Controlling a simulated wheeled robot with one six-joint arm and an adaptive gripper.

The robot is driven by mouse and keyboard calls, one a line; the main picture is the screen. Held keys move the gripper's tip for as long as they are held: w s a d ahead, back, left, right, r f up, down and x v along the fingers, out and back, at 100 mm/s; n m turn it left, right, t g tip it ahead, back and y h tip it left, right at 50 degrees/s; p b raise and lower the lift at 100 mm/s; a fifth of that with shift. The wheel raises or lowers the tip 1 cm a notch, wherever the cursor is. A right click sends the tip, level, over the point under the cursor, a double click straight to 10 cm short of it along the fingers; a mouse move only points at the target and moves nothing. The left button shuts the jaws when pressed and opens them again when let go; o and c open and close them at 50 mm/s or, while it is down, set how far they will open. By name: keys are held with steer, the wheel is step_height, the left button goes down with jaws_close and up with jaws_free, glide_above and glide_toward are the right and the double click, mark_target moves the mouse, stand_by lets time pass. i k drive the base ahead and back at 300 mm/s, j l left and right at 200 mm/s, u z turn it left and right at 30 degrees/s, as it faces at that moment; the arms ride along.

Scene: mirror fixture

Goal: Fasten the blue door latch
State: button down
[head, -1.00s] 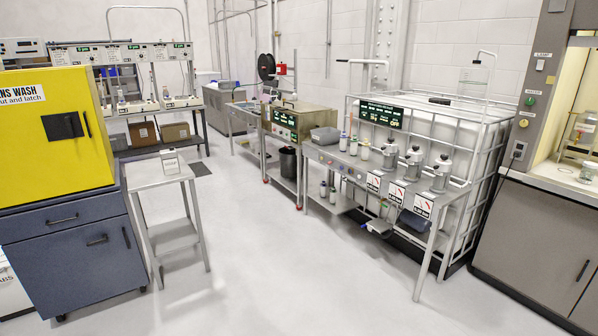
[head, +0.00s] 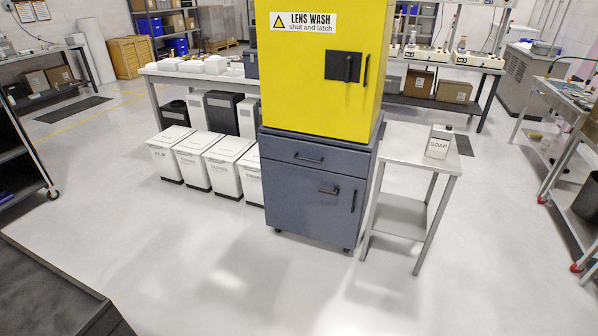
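The blue door looks flush with the cabinet front. A drawer with a dark handle (head: 308,158) is above it. The yellow door has its own black latch (head: 343,67). My gripper is not in view.
A steel side table (head: 405,150) with a soap can (head: 439,142) stands close to the cabinet's right. Several white bins (head: 195,160) stand to its left. A dark grey flat-topped object (head: 50,290) fills the lower left corner. The floor before the cabinet is clear.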

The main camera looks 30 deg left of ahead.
mark_target(336, 191)
steer(key=i+j+u, duration=0.2)
steer(key=i+u, duration=0.7)
steer(key=i, duration=0.25)
steer(key=i+l, duration=0.1)
steer(key=i, duration=0.5)
steer(key=i+l+u, duration=0.1)
steer(key=i, duration=0.5)
